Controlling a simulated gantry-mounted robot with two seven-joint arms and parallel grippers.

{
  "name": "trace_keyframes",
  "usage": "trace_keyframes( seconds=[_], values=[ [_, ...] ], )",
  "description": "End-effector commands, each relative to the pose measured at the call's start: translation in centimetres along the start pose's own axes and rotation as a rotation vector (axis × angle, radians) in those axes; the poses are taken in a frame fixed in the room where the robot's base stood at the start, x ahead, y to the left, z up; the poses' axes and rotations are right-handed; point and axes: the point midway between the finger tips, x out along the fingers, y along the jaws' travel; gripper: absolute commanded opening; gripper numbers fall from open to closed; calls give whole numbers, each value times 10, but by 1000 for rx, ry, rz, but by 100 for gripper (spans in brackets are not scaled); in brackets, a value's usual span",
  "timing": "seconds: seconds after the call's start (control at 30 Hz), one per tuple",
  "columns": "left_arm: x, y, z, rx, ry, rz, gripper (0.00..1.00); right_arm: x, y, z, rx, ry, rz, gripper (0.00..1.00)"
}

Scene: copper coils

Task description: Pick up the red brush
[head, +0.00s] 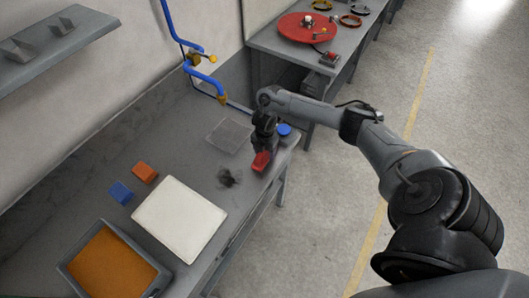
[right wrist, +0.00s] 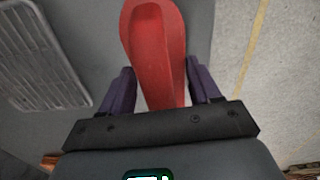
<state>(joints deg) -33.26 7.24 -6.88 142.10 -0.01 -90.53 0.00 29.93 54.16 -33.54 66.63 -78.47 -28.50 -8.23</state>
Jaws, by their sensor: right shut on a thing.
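The red brush (head: 261,161) is at the right end of the grey workbench in the head view, near its front edge. My right gripper (head: 264,146) is right above it, pointing down. In the right wrist view the red brush (right wrist: 155,50) lies between the two purple fingers of my right gripper (right wrist: 162,88), which is shut on it. Its bristles are hidden, and I cannot tell whether it touches the bench. My left gripper is not in view.
A grey wire rack (head: 229,136) and a blue round thing (head: 284,129) are close by. A dark tangle (head: 229,179), white board (head: 180,218), orange block (head: 145,172), blue block (head: 121,193) and tray of orange stuff (head: 66,268) are on the bench. Blue pipes (head: 207,82) rise behind.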

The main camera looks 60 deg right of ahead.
Motion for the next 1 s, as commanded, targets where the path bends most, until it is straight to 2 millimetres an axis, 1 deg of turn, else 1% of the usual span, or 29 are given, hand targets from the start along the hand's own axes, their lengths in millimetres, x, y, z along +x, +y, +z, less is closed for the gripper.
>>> trace_keyframes(
  seconds=[0.17,0.27,0.37,0.53,0.8,1.0],
  values=[
    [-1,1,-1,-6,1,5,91,-11,1,0,-1,0,3,28],
    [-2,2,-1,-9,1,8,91,-23,1,1,-1,-1,4,28],
    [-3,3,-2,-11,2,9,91,-41,2,1,-2,-2,5,28],
    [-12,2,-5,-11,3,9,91,-56,-25,-7,-6,-4,-2,28],
    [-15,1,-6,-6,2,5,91,-82,-68,-22,-5,-4,-3,28],
    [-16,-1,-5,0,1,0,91,-97,-92,-30,-4,-4,-3,28]
  ],
)
